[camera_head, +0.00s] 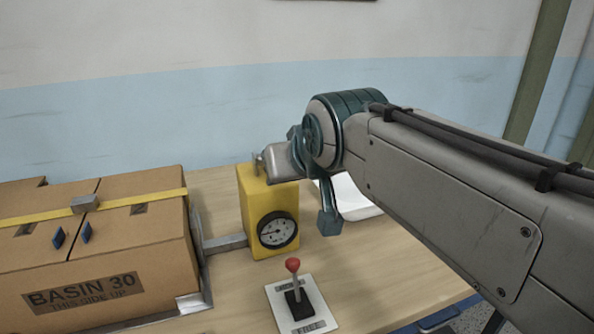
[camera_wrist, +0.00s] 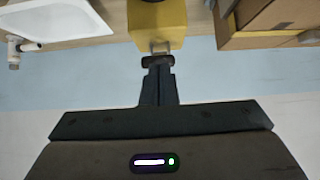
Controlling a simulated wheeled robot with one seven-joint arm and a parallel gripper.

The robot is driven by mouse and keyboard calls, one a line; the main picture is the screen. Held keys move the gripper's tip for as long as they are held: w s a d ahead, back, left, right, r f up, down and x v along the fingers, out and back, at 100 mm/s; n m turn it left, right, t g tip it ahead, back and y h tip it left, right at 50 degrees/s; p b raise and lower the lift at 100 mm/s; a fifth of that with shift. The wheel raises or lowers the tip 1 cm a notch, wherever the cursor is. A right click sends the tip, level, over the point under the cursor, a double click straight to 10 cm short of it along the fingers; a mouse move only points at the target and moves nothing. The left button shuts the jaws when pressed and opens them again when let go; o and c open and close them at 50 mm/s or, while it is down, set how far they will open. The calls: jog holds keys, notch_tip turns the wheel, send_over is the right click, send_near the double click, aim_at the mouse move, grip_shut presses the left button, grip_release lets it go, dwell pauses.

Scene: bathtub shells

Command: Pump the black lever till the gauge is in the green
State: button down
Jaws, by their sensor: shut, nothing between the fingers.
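A yellow pump box (camera_head: 254,208) stands on the wooden table, with a round gauge (camera_head: 276,230) on its front. The gauge needle points roughly left; I cannot make out a green band. In the wrist view, the yellow box (camera_wrist: 157,22) is ahead of my gripper (camera_wrist: 158,72). My fingers are shut and empty. A dark crosspiece (camera_wrist: 158,60), which looks like the black lever's end, sits right at the fingertips, by a metal bracket on the box. I cannot tell whether they touch. In the head view my arm hides most of the lever area.
A small red-knobbed lever (camera_head: 293,266) stands on a plate marked FREE at its near end. A strapped cardboard box marked BASIN 30 (camera_head: 120,255) sits left, beside a metal arm reaching the pump. A white basin (camera_wrist: 66,18) lies on the pump's other side.

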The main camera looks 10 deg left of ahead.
jog(key=shift+v, duration=2.3)
jog(key=shift+d, duration=0.1)
dwell(0.4)
jog(key=w+a+r+g+h+p, duration=0.2)
jog(key=w+r+p, duration=0.5)
jog(key=p, duration=0.5)
notch_tip(320, 180, up, 3)
jog(key=shift+a+f+g, duration=0.1)
jog(key=shift+a+g, duration=0.6)
jog(key=shift+g, duration=0.2)
jog(key=shift+s+f, duration=0.1)
jog(key=x, duration=0.9)
jog(key=shift+f+p, duration=0.3)
jog(key=shift+f, duration=0.1)
notch_tip(320, 180, down, 2)
jog(key=shift+f, duration=0.1)
jog(key=shift+s+d+f, duration=0.1)
jog(key=shift+s+f, duration=0.05)
jog(key=shift+f, duration=0.25)
jog(key=shift+s+d+f, duration=0.1)
jog(key=shift+s+f, duration=0.05)
jog(key=shift+f, duration=0.3)
